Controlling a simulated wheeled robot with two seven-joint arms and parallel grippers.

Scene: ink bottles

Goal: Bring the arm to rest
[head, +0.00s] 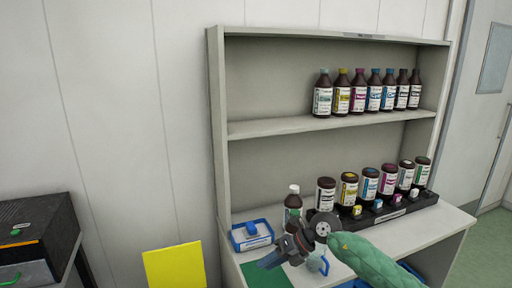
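My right arm (370,264), in a green sleeve, reaches in from the lower right over the desk top. My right gripper (272,260) is dark grey and points to the left and down, over a green mat (268,276) at the desk's front left. Its fingers are small and dark, so I cannot tell whether they are open or shut. A brown bottle with a white cap (293,203) stands upright just behind the gripper, its lower part partly covered by the gripper. My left gripper is not in view.
A blue-and-white tray (252,235) lies left of the gripper. A yellow panel (174,267) and a black box (38,230) are at left.

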